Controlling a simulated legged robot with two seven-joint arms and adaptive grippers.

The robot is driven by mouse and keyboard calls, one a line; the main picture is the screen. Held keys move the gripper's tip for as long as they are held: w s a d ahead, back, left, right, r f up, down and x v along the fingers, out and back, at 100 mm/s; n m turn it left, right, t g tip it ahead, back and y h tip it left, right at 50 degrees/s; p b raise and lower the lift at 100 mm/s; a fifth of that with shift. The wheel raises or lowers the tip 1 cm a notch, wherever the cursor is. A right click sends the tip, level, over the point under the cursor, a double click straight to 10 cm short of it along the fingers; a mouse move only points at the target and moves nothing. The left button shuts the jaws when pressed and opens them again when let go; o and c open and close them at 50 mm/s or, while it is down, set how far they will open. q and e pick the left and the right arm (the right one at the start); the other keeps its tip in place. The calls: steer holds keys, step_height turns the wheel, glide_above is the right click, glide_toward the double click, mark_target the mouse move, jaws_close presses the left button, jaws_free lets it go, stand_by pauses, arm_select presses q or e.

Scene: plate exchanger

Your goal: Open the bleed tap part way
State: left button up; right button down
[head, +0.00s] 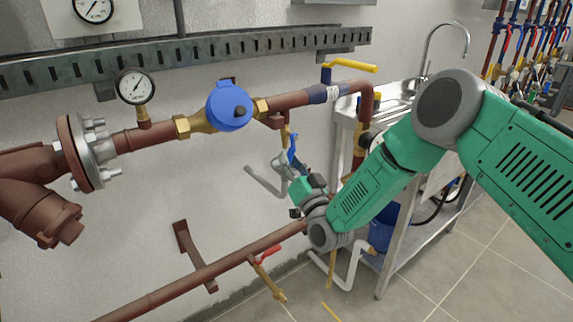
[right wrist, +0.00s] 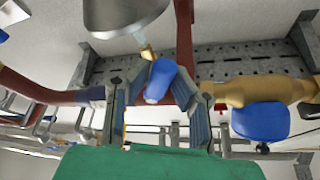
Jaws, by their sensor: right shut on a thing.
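The bleed tap has a blue lever handle (head: 291,146) on a small brass body (head: 285,133) hanging under the brown pipe. My right gripper (head: 291,163) comes from the lower right and is shut on this handle. In the right wrist view the handle (right wrist: 160,80) shows between the two fingers of the gripper (right wrist: 158,98). A grey metal funnel (head: 279,162) with a bent drain pipe sits below the tap; it also shows in the right wrist view (right wrist: 125,12). The fingertips partly hide the tap's lower end. My left gripper is not in view.
Around the tap are a round blue cap (head: 229,105), a pressure gauge (head: 135,87) and a yellow lever (head: 350,67) on the pipe. A lower pipe carries a red-handled valve (head: 267,254). A sink stand (head: 398,245) stands to the right. Bare wall lies left of the funnel.

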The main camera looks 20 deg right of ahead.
steer(key=shift+s+d+f+n+y, duration=0.1)
steer(key=shift+f+n+y, duration=0.3)
steer(key=shift+f+n, duration=0.35)
steer(key=shift+r, duration=0.1)
steer(key=c, duration=1.7)
jaws_free()
steer(key=shift+d+r, duration=0.1)
steer(key=v, duration=1.1)
steer(key=shift+s+f, duration=0.25)
steer(key=shift+s, duration=0.05)
steer(key=shift+d, duration=0.15)
